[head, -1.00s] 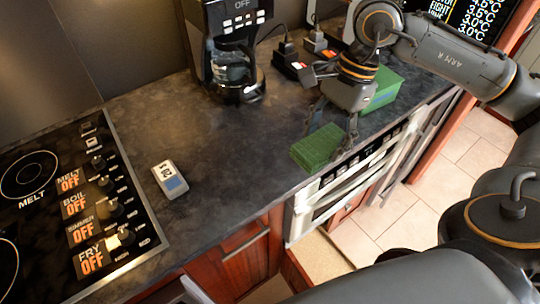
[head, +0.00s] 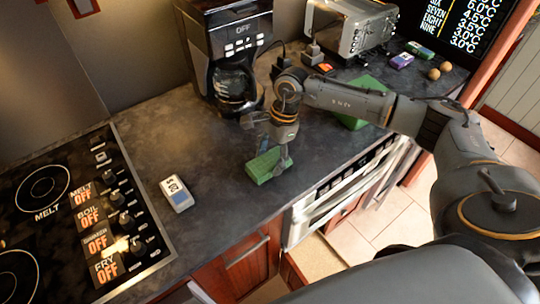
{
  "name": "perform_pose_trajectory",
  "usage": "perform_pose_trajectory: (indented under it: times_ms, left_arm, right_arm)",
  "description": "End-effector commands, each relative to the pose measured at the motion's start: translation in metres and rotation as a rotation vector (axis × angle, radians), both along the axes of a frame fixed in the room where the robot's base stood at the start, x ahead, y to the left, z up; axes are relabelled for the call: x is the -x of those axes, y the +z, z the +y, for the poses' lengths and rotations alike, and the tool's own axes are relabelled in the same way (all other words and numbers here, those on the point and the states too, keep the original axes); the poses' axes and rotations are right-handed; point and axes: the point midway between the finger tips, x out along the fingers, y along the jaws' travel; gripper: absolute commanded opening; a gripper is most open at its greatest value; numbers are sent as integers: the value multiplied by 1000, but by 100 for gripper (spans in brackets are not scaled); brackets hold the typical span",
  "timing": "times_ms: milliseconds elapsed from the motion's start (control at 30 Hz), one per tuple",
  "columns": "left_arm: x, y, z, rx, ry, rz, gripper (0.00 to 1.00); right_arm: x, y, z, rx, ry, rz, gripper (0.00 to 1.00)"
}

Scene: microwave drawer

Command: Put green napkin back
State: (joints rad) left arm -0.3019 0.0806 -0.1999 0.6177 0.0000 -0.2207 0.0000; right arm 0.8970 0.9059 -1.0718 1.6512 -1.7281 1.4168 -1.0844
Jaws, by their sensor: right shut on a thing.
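The green napkin (head: 263,168) is a folded green block on the dark countertop, near its front edge and above the drawer front. My right gripper (head: 271,158) reaches down from the right and is shut on the napkin, its fingers on either side. I cannot tell whether the napkin touches the counter. A second green block (head: 358,108) lies farther back, partly hidden behind my right arm. My left gripper is not in view.
A coffee maker (head: 228,60) and a toaster oven (head: 350,25) stand at the back. The stove (head: 70,215) is at left, with a small white timer-like box (head: 177,194) beside it. An open drawer front (head: 320,215) is below the counter. Counter between is clear.

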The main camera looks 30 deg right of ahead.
Motion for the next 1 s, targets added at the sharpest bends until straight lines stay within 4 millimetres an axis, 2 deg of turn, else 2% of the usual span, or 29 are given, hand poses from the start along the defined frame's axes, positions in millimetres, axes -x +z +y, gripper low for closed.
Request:
perform_pose_trajectory:
  times_ms: [33, 100, 500, 533, 600, 633, 1000]
  left_arm:
    - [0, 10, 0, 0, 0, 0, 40]
    - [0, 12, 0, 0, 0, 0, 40]
    - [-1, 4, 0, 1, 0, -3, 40]
    - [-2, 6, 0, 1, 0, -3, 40]
    - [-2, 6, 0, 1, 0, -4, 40]
    - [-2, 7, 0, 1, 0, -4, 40]
    - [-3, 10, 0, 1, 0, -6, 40]
  right_arm:
    - [0, -1, 0, -2, -3, 2, 35]
    - [0, -8, 1, -2, -1, 1, 35]
    - [-1, -17, 0, -2, -1, -3, 35]
    - [-1, -15, 0, -2, -1, -3, 66]
    - [0, -14, 0, -2, -1, -2, 81]
    - [0, -14, 0, -2, -1, -2, 83]
    - [0, -11, 0, -2, -1, -2, 83]
